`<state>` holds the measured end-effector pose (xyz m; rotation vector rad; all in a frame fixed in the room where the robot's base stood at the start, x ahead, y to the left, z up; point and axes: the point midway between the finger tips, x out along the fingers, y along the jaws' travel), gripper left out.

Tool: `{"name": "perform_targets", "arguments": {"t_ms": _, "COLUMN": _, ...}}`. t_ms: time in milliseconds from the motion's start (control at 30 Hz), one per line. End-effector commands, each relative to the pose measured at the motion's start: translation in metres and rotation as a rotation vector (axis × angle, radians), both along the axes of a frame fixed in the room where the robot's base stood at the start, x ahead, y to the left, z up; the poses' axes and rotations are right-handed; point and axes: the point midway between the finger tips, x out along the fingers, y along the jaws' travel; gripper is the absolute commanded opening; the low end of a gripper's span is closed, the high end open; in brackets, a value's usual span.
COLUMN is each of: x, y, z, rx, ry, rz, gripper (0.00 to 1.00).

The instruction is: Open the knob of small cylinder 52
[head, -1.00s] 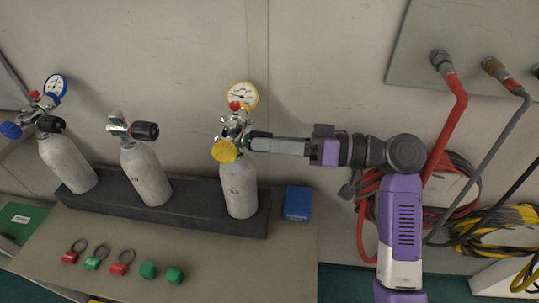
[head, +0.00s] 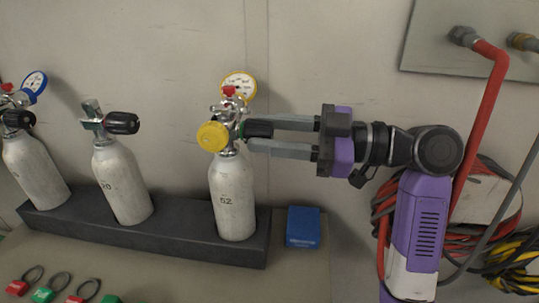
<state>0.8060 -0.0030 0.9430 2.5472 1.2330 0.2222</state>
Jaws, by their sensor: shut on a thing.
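Small cylinder 52 (head: 233,200) stands upright in the dark rack, grey-white with its number on the front. Its valve carries a yellow regulator knob (head: 213,137), a yellow-rimmed gauge (head: 239,84) and a small red cap. Its black knob (head: 258,129) points right, with a green ring at its base. My gripper (head: 268,132) reaches in from the right, its two grey fingers one above and one below the black knob, shut on it. The fingertips partly cover the knob.
Two more grey cylinders stand to the left in the rack (head: 180,240); the middle one (head: 123,185) has a black knob (head: 122,123). A blue box (head: 303,227) sits right of the rack. Red and green tags lie in front. A red hose (head: 487,110) hangs at right.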

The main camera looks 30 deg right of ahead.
Motion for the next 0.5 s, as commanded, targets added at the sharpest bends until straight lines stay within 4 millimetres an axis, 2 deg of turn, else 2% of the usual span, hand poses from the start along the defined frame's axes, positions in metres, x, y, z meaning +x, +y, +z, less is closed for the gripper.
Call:
{"name": "perform_targets", "arguments": {"t_ms": 33, "x": 0.0006, "y": -0.0006, "z": -0.0099, "rx": -0.028, "ry": -0.034, "rz": -0.002, "gripper": 0.0}}
{"name": "perform_targets", "arguments": {"t_ms": 500, "x": 0.0014, "y": -0.0008, "z": -0.0095, "rx": -0.29, "ry": -0.394, "rz": 0.0, "gripper": 0.0}}
